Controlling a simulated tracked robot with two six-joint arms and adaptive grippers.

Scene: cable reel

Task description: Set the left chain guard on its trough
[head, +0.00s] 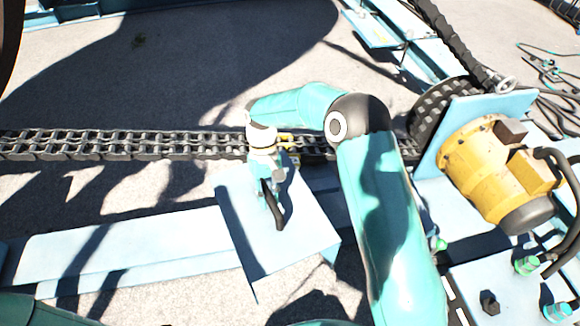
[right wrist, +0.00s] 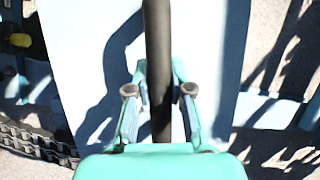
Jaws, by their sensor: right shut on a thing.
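The chain guard is a pale blue plate (head: 305,225) with bent-down edges and a dark bar handle (head: 277,213). My right gripper (head: 268,190) is shut on this handle. In the right wrist view the dark handle (right wrist: 158,70) runs between the two fingers (right wrist: 159,92), with the guard's pale plate (right wrist: 95,60) behind it. A long pale blue channel (head: 130,245), possibly the trough, runs in from the left toward the guard. The guard overlaps its right end in the head view. I cannot tell whether they touch. My left gripper is out of view.
A dark roller chain (head: 110,145) runs across behind the guard to a sprocket (head: 440,105) on the right. A yellow motor (head: 490,170) stands there. Green-capped fittings (head: 527,265) are at lower right. Loose cables (head: 550,75) lie at upper right. Open concrete lies behind the chain.

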